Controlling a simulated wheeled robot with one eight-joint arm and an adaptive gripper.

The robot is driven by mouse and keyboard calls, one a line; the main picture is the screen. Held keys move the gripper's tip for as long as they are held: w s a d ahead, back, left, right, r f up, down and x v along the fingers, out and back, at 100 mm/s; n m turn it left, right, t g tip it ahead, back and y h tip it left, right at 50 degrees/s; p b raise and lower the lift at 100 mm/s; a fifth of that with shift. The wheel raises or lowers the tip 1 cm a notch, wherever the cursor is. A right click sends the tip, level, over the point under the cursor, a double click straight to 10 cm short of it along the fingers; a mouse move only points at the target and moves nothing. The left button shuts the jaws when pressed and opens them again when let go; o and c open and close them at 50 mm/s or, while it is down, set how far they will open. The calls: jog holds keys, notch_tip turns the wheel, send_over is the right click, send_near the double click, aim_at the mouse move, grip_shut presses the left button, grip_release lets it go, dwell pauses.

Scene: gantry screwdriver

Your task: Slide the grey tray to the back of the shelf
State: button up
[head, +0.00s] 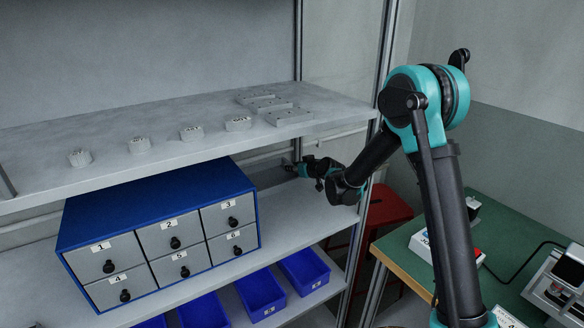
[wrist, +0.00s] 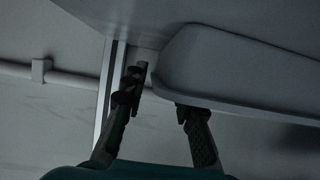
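The grey tray (wrist: 235,70) has a rounded corner and a raised rim, and fills the right of the wrist view. In the head view I cannot clearly make it out; the blue drawer cabinet and shadow obscure that area. My gripper (head: 296,167) reaches under the upper shelf, right of the cabinet. In the wrist view my gripper (wrist: 161,88) has its fingers spread apart. One finger is left of the tray's near corner; the other is at the tray's lower edge, seemingly touching or very close. I cannot tell whether they touch.
The blue cabinet (head: 150,190) with numbered drawers stands on the middle shelf (head: 290,222). The upper shelf (head: 200,155) is just above my gripper and holds several small grey holders. A metal post (head: 368,190) is to the right. Blue bins (head: 303,271) sit below.

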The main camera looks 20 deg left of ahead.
jog(key=shift+w+a+f, duration=0.2)
jog(key=shift+w+a, duration=0.2)
jog(key=shift+a, duration=0.05)
jog(key=shift+c, duration=0.3)
grip_shut()
